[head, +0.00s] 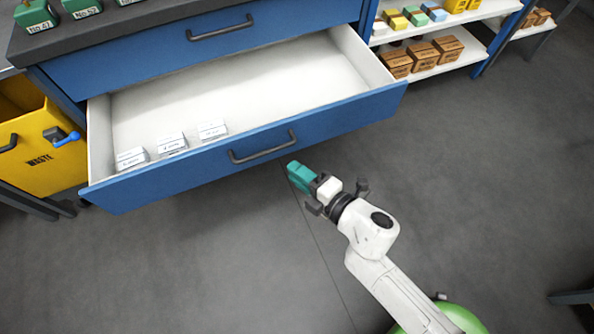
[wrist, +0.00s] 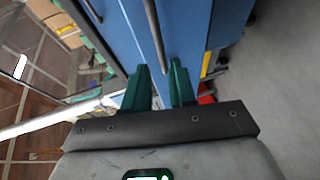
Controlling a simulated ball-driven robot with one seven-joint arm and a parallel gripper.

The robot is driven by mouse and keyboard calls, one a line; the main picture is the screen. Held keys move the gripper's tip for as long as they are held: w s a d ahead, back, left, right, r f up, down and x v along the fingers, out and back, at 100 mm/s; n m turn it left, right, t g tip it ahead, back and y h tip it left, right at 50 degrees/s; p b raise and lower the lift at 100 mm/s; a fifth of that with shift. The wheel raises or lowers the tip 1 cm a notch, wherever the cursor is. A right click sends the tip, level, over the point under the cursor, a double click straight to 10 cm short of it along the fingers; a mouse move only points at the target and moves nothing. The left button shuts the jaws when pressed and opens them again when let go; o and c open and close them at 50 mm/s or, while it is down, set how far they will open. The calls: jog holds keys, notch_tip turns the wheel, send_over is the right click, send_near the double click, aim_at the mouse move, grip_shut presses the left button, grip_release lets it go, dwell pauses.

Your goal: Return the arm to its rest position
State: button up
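My gripper (head: 300,177) has teal fingers and hangs over the grey floor, just in front of the open blue drawer (head: 262,140), below and right of its dark handle. In the wrist view my gripper (wrist: 161,80) shows its two green fingers with a gap between them and nothing held. The blue drawer front and a dark handle lie beyond the fingertips in that view. My arm reaches up from the lower right in the head view. Whether the fingers touch the drawer front cannot be told, but they look apart from it.
The drawer is pulled out and holds several white labelled pieces (head: 171,143) along its front. A yellow waste bin (head: 40,140) stands at left. Shelves with brown boxes (head: 423,55) stand at upper right.

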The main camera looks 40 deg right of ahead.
dwell(0.3)
jog(key=s+d+m+g+h, duration=0.1)
jog(key=d+m+g+h, duration=0.2)
jog(key=d+m+h, duration=0.5)
jog(key=s+d+f+m+g+y, duration=0.2)
jog(key=s+d+f+m+g, duration=0.15)
jog(key=s+m+g, duration=0.35)
jog(key=s+a+m+g+y, duration=0.3)
jog(key=s+a+g+y, duration=0.15)
jog(key=s+a, duration=0.35)
notch_tip(320, 180, up, 12)
jog(key=d+p, duration=0.1)
jog(key=p, duration=1.1)
jog(key=shift+s+d+r+p, duration=0.2)
jog(key=shift+p, duration=0.15)
